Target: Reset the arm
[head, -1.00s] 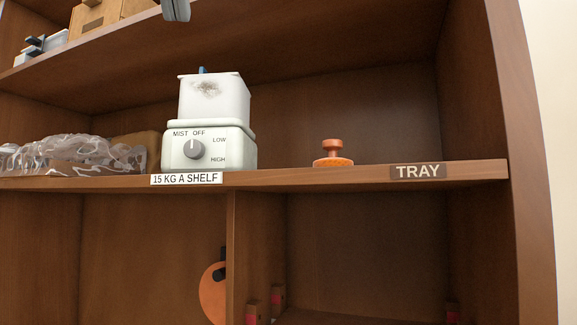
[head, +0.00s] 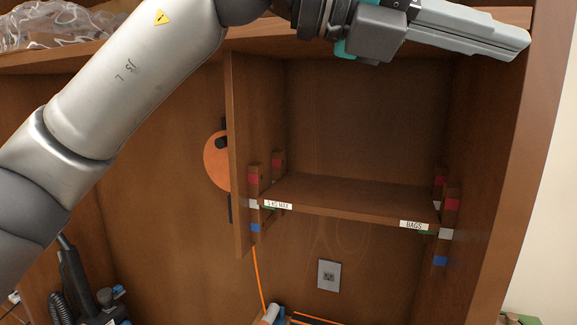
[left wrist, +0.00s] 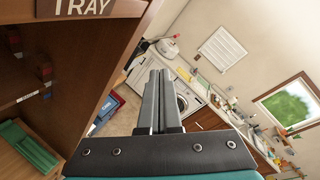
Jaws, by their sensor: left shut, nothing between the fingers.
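My left arm crosses the head view from the left edge to the top right. My left gripper (head: 522,42) is at the top right, in front of the wooden cabinet (head: 505,180), beside its right side panel. Its fingers are together with nothing between them. In the left wrist view the shut fingers (left wrist: 158,75) point away from the cabinet toward the open room. The cabinet edge and the TRAY label (left wrist: 83,6) are to their left. My right gripper shows in neither view.
A small inner shelf (head: 350,200) with a BAGS label is below the gripper and is bare. Clear plastic wrap (head: 50,25) lies on the upper shelf at left. An orange round object (head: 215,160) hangs inside. The room side right of the cabinet looks free near the fingers.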

